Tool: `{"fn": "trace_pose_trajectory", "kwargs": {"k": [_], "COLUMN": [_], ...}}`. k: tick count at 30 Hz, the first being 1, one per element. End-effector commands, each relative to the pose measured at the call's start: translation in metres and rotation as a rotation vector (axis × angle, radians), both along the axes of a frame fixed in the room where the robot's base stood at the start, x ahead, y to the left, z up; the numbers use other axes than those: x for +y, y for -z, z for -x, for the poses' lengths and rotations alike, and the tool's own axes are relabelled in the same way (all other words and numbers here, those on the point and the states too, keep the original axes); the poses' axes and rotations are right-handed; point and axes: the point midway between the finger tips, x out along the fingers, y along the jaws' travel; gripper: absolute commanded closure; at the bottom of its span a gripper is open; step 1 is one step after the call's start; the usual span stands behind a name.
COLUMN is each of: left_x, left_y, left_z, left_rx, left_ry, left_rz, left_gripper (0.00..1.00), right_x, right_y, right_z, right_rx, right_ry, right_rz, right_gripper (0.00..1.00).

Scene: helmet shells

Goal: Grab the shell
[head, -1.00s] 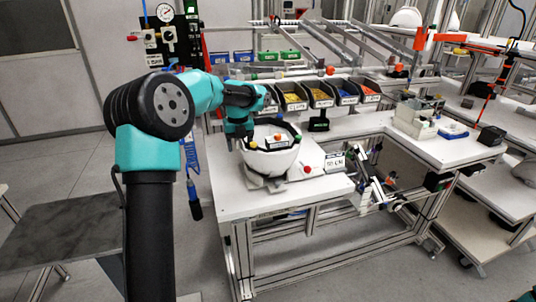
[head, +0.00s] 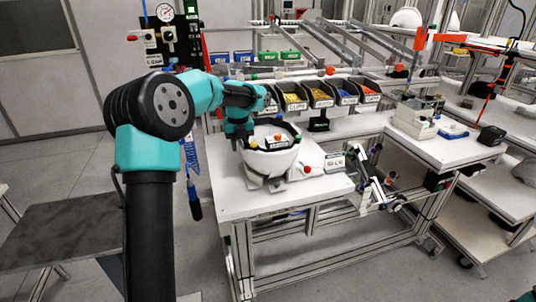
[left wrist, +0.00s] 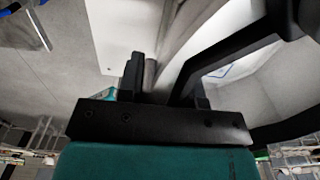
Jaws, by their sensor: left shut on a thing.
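The white helmet shell (head: 270,164) sits like an open bowl over its stand on the white workbench, with a dark band and small coloured parts around its upper rim. My left gripper (head: 240,140) is at the shell's left rim and is shut on it. In the left wrist view, the gripper's black fingers (left wrist: 165,85) point at a pale curved wall of the shell (left wrist: 195,30), with a dark strap-like band beside it. The fingertips' contact is partly hidden. I cannot tell whether the shell is clear of the stand. My right gripper is not in view.
The white workbench (head: 235,205) has bare room in front of the shell. A small labelled box (head: 331,164) and a red knob (head: 307,169) are close at the shell's right. Several part bins (head: 320,95) line the back. A side bench (head: 450,150) extends right.

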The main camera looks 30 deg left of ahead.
Motion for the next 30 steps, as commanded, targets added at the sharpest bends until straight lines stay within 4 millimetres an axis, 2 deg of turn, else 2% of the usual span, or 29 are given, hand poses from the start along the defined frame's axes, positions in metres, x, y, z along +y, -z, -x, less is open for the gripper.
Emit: {"fn": "trace_pose_trajectory", "kwargs": {"k": [1,4,23,30], "left_x": [0.000,0.000,0.000,-0.007], "left_y": [0.000,0.000,0.000,-0.010], "left_z": [0.000,0.000,0.000,0.007], "left_rx": [0.000,0.000,0.000,-0.001], "left_ry": [0.000,0.000,-0.001,0.000], "left_rz": [0.000,0.000,-0.001,-0.001], "left_gripper": [0.90,1.00,1.00,1.00], "right_x": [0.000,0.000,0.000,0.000], "right_y": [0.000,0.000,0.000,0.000], "right_z": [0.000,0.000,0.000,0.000], "right_rx": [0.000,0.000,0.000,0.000], "right_ry": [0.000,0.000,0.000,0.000], "right_rz": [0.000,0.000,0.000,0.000], "right_gripper": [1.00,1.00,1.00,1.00]}}
